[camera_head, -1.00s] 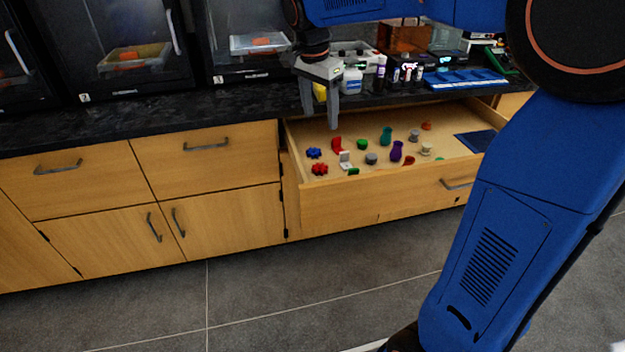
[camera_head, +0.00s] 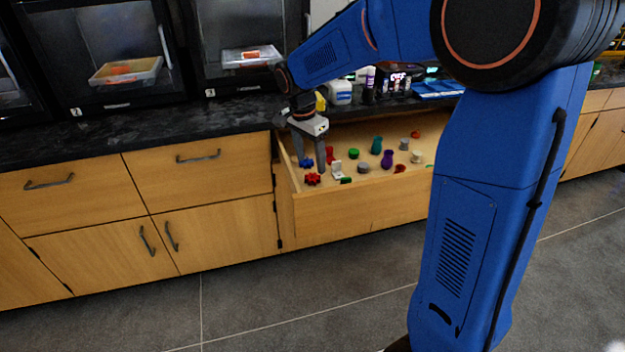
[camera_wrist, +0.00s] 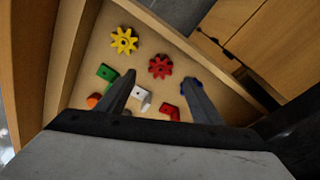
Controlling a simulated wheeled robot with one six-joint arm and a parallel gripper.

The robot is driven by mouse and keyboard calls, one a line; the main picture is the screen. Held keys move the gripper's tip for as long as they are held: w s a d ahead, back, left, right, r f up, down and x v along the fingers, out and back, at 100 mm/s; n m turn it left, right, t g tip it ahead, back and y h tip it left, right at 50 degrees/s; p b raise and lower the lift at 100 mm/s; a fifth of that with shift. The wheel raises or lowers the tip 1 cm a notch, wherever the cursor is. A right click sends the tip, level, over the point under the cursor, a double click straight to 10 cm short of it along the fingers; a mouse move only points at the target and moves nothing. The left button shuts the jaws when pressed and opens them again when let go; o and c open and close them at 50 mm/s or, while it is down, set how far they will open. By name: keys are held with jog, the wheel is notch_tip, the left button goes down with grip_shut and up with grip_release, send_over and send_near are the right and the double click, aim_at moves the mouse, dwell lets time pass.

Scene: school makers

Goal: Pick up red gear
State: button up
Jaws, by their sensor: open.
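The red gear (camera_head: 312,179) lies flat in the open drawer (camera_head: 365,208), near its front left corner. In the wrist view the red gear (camera_wrist: 160,67) lies ahead of my fingertips, roughly midway between their lines. My gripper (camera_head: 310,167) is open and empty, pointing down over the left part of the drawer. In the wrist view its two fingers (camera_wrist: 157,80) are spread apart. A blue gear (camera_head: 306,163) lies just behind the red one and is partly covered by a finger in the wrist view (camera_wrist: 191,86).
A yellow gear (camera_wrist: 124,41), a green piece (camera_wrist: 106,73), a white bracket (camera_wrist: 141,99) and a red bracket (camera_wrist: 169,111) lie near. Purple (camera_head: 387,159) and teal (camera_head: 377,144) pieces stand farther right. The drawer's walls and the black counter (camera_head: 130,134) border the space.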

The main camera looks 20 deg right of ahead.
aim_at(313, 177)
jog(key=shift+w+d+f, duration=0.1)
jog(key=shift+d+f, duration=0.05)
jog(key=shift+f, duration=1.25)
jog(key=shift+w+d+f, duration=0.1)
jog(key=shift+f, duration=1.3)
jog(key=shift+c, duration=0.3)
jog(key=c, duration=1)
